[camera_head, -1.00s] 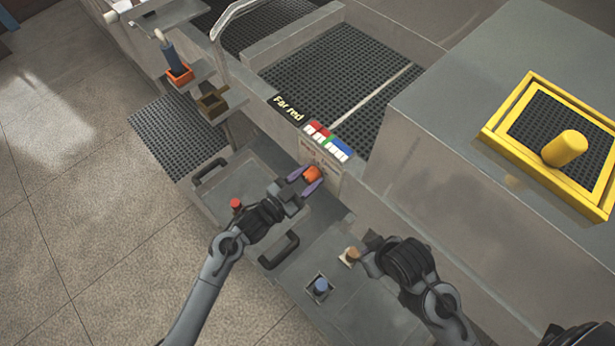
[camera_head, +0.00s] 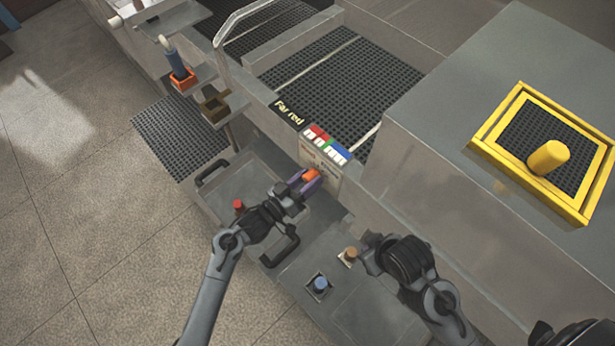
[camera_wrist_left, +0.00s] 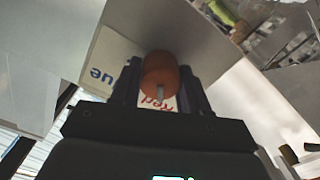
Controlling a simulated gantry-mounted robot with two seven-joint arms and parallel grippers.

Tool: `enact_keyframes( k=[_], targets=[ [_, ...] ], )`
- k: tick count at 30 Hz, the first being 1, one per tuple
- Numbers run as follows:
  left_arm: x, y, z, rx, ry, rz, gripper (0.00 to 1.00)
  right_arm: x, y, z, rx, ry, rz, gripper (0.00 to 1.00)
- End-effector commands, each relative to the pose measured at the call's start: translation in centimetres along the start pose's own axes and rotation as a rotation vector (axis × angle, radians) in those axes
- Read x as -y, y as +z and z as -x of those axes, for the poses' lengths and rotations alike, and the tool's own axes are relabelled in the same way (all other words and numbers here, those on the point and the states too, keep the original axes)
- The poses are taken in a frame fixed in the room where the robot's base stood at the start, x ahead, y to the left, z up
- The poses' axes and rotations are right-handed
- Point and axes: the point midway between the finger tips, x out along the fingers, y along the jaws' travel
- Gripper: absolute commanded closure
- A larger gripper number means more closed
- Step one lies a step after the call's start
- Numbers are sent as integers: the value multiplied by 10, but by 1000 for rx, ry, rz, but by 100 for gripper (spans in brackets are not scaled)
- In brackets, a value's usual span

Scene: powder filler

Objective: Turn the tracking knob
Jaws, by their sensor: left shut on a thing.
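The tracking knob (camera_head: 312,175) is orange and sits on the machine's front panel, below a strip of colour blocks. My left gripper (camera_head: 309,183) has its purple fingers closed on the knob's sides. In the left wrist view the orange knob (camera_wrist_left: 160,78), with a pale mark on its face, sits between the dark fingers. Panel lettering shows beside and below it, partly hidden. My right arm hangs at the lower right, and its end is near a brown knob; its fingers cannot be made out.
A red button (camera_head: 238,205), a blue button (camera_head: 320,284) and a brown knob (camera_head: 349,254) sit around the lower ledge. A black handle (camera_head: 281,250) stands up close to my left wrist. A yellow-framed tray (camera_head: 482,150) with a yellow cylinder (camera_head: 548,157) is at right.

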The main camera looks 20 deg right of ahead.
Motion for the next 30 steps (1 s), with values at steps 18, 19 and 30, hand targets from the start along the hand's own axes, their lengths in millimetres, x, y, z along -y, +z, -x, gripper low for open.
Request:
enact_keyframes(
  k=[18, 19, 30],
  targets=[
    [0, -1, 0, -1, 1, 390, 86, -2, -5, 18, 1, 6, 8, 100],
    [0, -1, 0, -1, 1, 398, 86, -3, -5, 18, 1, 7, 8, 100],
    [0, 0, 0, -1, 1, 430, 86, -2, -6, 19, 1, 6, 7, 100]
  ],
)
